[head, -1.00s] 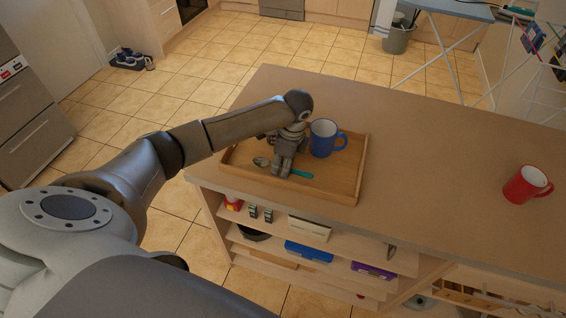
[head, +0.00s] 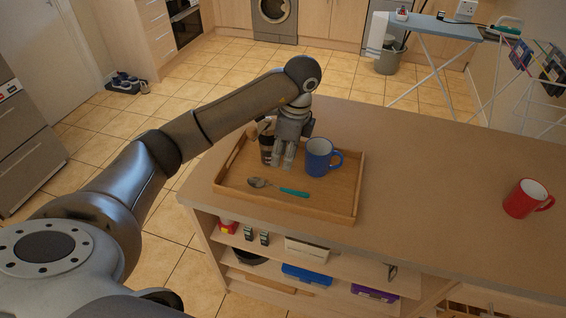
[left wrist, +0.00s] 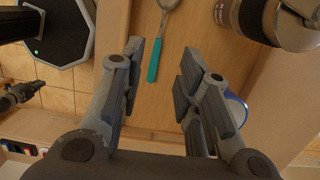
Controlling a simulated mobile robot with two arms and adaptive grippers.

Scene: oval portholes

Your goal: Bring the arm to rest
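My left gripper (head: 283,163) is over the wooden tray (head: 335,212), between a dark jar (head: 266,152) and the blue mug (head: 318,158). In the left wrist view its fingers (left wrist: 158,72) stand well apart with nothing between them. A spoon with a teal handle (head: 292,193) lies on the tray in front of the gripper; it also shows in the left wrist view (left wrist: 153,62). The blue mug is mostly hidden behind a finger there. A small dark shape at that view's left edge may be my right gripper (left wrist: 22,95); its fingers are unclear.
The tray sits on a wooden counter (head: 430,190). A red mug (head: 525,198) stands far right on it, with bare counter between. Shelves with boxes are below the near edge. An ironing board (head: 435,27) stands beyond on the tiled floor.

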